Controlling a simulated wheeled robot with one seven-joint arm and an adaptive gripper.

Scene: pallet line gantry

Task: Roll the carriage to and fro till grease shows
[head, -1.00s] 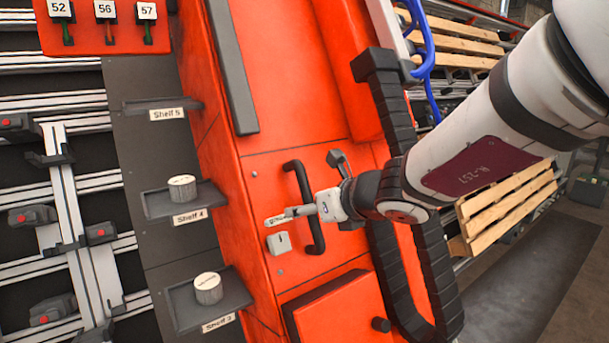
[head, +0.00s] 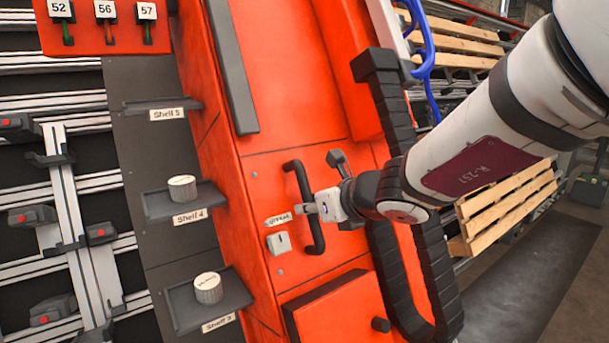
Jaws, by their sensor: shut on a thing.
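The carriage is a tall orange housing (head: 287,95) that fills the middle of the view. A black bar handle (head: 303,182) stands on its front panel. My gripper (head: 307,208) comes in from the right and is shut on the middle of this handle. The gripper hides the part of the handle it holds. I see no clear grease on the panel or rails.
Shelves at left hold round tins (head: 182,188) (head: 208,287). Rails with clamps (head: 70,190) lie farther left. A black cable chain (head: 438,275) hangs right of the handle, under my arm. Wooden pallets (head: 505,210) stand at right beside open floor.

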